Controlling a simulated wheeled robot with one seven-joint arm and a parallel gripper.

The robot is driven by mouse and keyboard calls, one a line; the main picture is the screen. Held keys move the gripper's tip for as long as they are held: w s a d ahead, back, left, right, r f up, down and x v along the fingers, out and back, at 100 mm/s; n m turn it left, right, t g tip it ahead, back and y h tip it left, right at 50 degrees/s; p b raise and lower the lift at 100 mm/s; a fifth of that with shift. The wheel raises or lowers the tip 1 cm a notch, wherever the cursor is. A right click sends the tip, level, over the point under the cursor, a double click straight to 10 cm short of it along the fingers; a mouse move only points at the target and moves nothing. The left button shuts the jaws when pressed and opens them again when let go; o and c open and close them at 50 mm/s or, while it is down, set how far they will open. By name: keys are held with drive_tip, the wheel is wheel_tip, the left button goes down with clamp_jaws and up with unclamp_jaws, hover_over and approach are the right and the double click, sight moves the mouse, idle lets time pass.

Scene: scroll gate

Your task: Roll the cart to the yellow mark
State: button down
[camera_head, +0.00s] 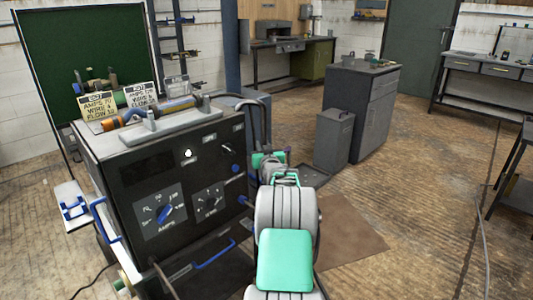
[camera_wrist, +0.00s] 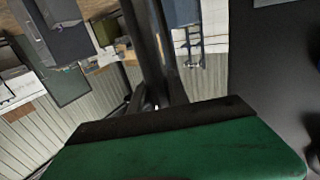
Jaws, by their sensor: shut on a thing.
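The cart carries a black welding machine (camera_head: 180,180) with dials and a grey top, filling the left of the head view. A dark curved handle (camera_head: 257,95) rises at its right rear side. My gripper (camera_head: 268,158) is beside that side, partly hidden behind my own arm. In the wrist view, dark bars (camera_wrist: 152,45) run down to the jaws, which are shut on what appears to be the cart's handle; the contact itself is hard to see. I see no yellow mark in either view.
A grey cabinet (camera_head: 361,110) and a grey bin (camera_head: 333,138) stand beyond the cart to the right. A brown patch (camera_head: 345,238) lies on the floor right of my arm. A workbench (camera_head: 480,70) stands at the far right. Open wooden floor (camera_head: 430,160) lies between.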

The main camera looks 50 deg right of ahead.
drive_tip(key=shift+w+a+f, duration=0.1)
drive_tip(key=shift+w+a, duration=0.05)
drive_tip(key=shift+w, duration=0.45)
drive_tip(key=shift+s, duration=0.1)
drive_tip(key=c, duration=1.6)
unclamp_jaws()
drive_tip(key=shift+c, duration=0.2)
drive_tip(key=o, duration=0.3)
drive_tip(key=shift+s+d+r, duration=0.2)
drive_tip(key=shift+d+r, duration=0.05)
drive_tip(key=shift+d, duration=0.05)
drive_tip(key=shift+o, duration=0.4)
drive_tip(key=shift+a, duration=0.1)
